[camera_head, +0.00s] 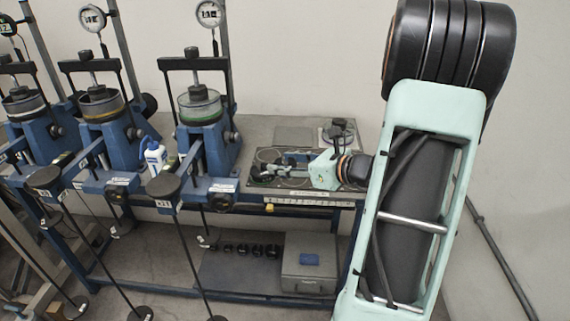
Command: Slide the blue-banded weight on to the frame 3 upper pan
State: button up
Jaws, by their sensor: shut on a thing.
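My gripper (268,170) reaches in from the right, low over a dark tray (262,154) at the right of the bench. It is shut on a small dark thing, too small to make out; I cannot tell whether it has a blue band. Three blue lever frames stand in a row: a right one (215,145), a middle one (120,145) and a left one (38,140). Which frame is number 3 is not readable.
A white bottle with a blue cap (154,157) stands between the right and middle frames. Several black weights (250,250) sit on the lower shelf beside a grey case (308,272). Thin hanger rods (188,255) hang before the bench. A dial gauge (209,14) rises above the right frame.

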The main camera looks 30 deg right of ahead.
notch_tip(320, 180, up, 3)
jog(key=shift+r+p, duration=0.1)
jog(key=shift+p, duration=0.9)
